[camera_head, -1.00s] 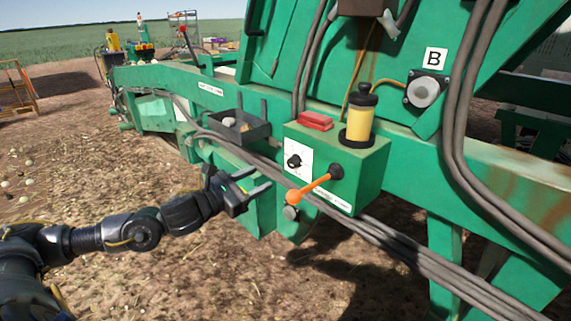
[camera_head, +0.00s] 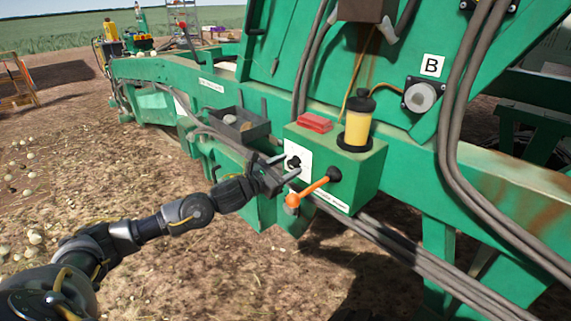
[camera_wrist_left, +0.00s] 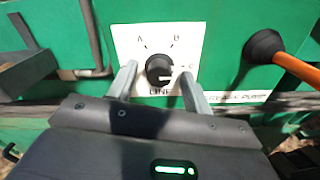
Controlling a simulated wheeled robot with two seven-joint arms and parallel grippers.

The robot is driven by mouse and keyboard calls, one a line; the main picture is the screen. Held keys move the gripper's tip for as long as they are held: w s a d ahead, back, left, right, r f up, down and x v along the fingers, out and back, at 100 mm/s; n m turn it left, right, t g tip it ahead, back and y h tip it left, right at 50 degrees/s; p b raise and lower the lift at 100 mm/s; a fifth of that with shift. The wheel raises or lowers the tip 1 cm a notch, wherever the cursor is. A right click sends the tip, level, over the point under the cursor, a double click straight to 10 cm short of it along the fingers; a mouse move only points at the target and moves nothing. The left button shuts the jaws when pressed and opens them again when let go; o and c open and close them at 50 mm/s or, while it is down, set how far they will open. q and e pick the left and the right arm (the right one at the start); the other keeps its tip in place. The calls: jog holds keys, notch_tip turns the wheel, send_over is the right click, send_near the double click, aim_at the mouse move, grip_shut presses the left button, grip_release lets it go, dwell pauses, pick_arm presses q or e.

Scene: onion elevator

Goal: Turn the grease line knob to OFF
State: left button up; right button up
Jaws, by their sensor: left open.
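The black round knob (camera_head: 293,162) sits on a white plate on the front of the green box. In the left wrist view the knob (camera_wrist_left: 159,69) has a pale pointer mark toward the right side. The plate (camera_wrist_left: 137,38) around it shows the letters A and B, a mark at right that looks like C, and "LINE" below. My left gripper (camera_head: 291,165) is open at the plate. In the left wrist view its fingers (camera_wrist_left: 158,78) stand on either side of the knob, with gaps; contact is not visible. My right gripper is not in view.
An orange-tipped lever (camera_head: 312,192) juts out just right of the knob. A yellow reservoir (camera_head: 358,128) and a red block (camera_head: 315,123) top the green box (camera_head: 350,170). A dark tray (camera_head: 240,127) is at left. Cables (camera_head: 400,255) run below.

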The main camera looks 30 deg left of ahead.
pick_arm(q)
jog(key=shift+c, duration=0.4)
jog(key=c, duration=0.9)
